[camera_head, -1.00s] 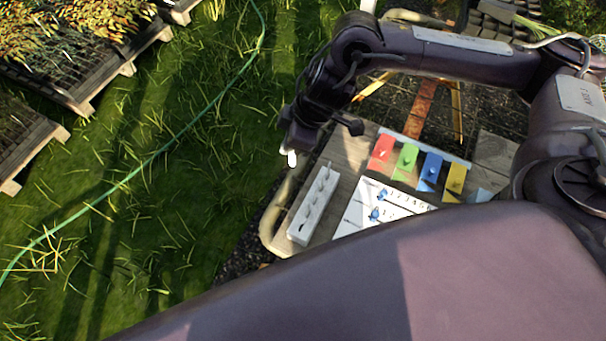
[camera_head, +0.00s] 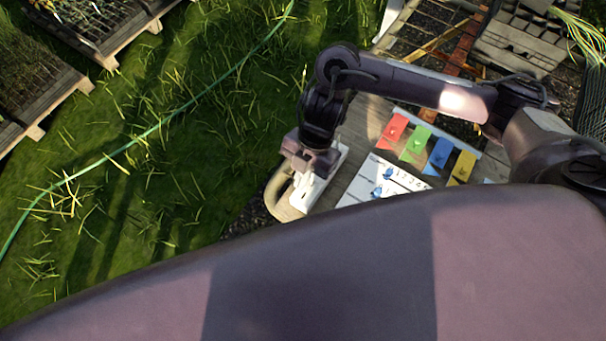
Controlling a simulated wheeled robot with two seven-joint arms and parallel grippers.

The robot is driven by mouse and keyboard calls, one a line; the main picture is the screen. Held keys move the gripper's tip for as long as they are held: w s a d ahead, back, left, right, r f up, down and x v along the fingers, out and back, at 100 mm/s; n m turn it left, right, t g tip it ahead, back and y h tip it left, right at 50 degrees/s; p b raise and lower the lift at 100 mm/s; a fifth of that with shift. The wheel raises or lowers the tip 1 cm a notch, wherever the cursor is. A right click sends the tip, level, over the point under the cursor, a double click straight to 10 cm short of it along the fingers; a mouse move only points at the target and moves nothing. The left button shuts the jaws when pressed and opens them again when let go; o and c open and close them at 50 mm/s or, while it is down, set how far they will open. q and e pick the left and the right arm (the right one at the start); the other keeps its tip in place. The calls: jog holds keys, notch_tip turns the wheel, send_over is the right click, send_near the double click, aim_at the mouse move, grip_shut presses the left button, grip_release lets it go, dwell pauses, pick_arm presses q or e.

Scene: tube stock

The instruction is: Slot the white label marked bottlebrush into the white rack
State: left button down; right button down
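The white rack (camera_head: 311,193) is a long narrow block near the left end of the wooden table, partly hidden by my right gripper. My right gripper (camera_head: 303,180) comes in from the right and points down over the rack. Its fingertips show as small pale shapes against the white rack, so I cannot tell whether they touch it or hold anything. I cannot make out the white bottlebrush label or any writing on it. My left gripper is not in view.
Red (camera_head: 394,129), green (camera_head: 414,143), blue (camera_head: 438,154) and yellow (camera_head: 462,167) cards lie in a row right of the rack. A white numbered sheet (camera_head: 372,183) with blue pieces lies before them. Grass with a green hose (camera_head: 170,118) is at left.

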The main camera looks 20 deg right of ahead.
jog(key=shift+f+b, duration=0.75)
jog(key=shift+f, duration=0.15)
jog(key=shift+r, duration=0.1)
jog(key=shift+f, duration=0.25)
jog(key=shift+f, duration=0.2)
jog(key=shift+f+b, duration=1.95)
jog(key=shift+f, duration=0.7)
jog(key=shift+f, duration=0.2)
jog(key=c, duration=2.1)
grip_release()
